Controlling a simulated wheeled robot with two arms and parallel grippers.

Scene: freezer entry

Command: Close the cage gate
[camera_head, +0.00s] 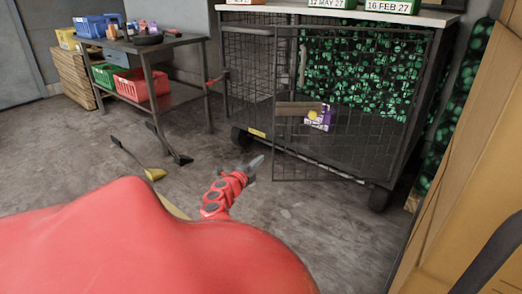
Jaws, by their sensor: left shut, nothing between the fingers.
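The wheeled cage (412,150) of dark wire mesh stands at the upper right. Its cage gate (292,152) is a mesh panel in a thin dark frame. The gate's left edge and lower corner appear to stand out from the cage front, so it looks ajar. A pale upright handle (303,62) shows near its left edge. My left gripper (257,163) is shut and empty, just left of the gate's lower left corner and apparently apart from it. My red arm fills the lower left. My right gripper is not in view.
A purple box (318,118) and dark green patterned material (355,65) show behind the mesh. A metal worktable (150,42) with crates stands at the upper left. A yellow-ended tool (154,174) lies on the floor. Tan boxes (470,160) border the right side.

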